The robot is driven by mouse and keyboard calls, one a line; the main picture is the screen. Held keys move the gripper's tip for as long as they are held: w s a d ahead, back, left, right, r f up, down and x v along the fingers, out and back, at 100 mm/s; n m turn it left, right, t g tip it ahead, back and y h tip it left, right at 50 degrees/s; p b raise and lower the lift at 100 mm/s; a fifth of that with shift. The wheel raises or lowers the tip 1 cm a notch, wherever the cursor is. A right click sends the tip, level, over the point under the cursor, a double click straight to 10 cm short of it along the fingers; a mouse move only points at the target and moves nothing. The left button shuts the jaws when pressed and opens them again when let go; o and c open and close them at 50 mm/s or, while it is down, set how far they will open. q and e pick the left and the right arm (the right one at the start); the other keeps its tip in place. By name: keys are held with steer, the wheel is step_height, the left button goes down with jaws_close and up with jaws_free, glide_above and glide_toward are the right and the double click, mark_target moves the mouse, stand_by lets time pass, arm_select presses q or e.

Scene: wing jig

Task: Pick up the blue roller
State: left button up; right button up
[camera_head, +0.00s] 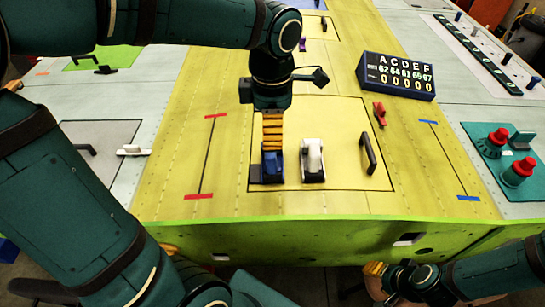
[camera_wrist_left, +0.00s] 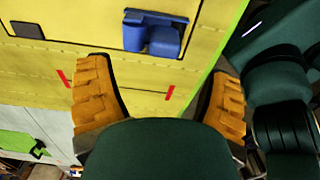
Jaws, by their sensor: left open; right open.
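The blue roller (camera_head: 273,165) stands on a dark base on the yellow panel in the head view, left of a white roller (camera_head: 313,160). It also shows at the top of the left wrist view (camera_wrist_left: 152,38). My left gripper (camera_head: 272,148) points down and overlaps the roller's top in the head view. In the left wrist view my left gripper (camera_wrist_left: 157,75) is open and empty, with its orange fingers wide apart. The roller lies beyond the gap between them, not gripped. My right gripper (camera_head: 374,269) is low in the head view, in front of the panel edge, open.
A black handle (camera_head: 368,154) and a red clamp (camera_head: 380,114) are right of the rollers. A scoreboard (camera_head: 396,76) stands behind. Red knobs (camera_head: 498,137) are on a teal plate at the right. The yellow surface left of the blue roller is clear.

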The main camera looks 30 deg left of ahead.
mark_target(272, 158)
arm_select(q)
steer(key=shift+s+d+f, duration=0.1)
steer(key=shift+s+f, duration=0.05)
steer(key=shift+f, duration=1.6)
steer(key=shift+s+d+f, duration=0.1)
steer(key=shift+s+f, duration=0.05)
steer(key=shift+f, duration=1.55)
jaws_close()
